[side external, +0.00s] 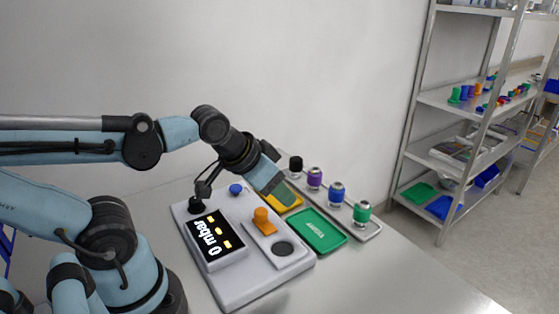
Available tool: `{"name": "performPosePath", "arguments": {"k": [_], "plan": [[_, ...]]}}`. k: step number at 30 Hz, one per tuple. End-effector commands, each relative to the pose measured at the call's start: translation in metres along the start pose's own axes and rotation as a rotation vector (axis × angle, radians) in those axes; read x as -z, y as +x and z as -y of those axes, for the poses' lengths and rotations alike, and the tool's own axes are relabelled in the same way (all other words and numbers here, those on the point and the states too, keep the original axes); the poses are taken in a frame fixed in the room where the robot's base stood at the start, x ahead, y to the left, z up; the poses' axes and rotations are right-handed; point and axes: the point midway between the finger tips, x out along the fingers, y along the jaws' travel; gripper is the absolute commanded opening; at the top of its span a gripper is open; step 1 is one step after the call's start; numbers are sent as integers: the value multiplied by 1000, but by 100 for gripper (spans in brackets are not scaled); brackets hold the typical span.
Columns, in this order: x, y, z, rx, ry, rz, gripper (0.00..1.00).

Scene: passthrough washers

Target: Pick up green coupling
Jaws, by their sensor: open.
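Blue (337,193), purple (315,178) and black (295,165) couplings stand beside it in the row. A green tray (318,232) and a yellow tray (291,202) lie in front. A grey device (240,277) with a display and an orange knob (263,220) stands nearer. The table's right front is clear.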

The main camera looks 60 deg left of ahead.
Motion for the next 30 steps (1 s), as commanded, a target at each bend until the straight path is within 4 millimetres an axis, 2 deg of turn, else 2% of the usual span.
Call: {"name": "performPosePath", "arguments": {"k": [3,4,9,10,20,23,30], "plan": [[0,0,0,0,0,0,43],[0,0,0,0,0,0,46],[0,0,0,0,0,0,72],[0,0,0,0,0,0,74],[4,-1,0,-1,12,8,74],[16,-2,-2,-5,50,34,74],[66,0,-10,-31,227,156,74]]}}
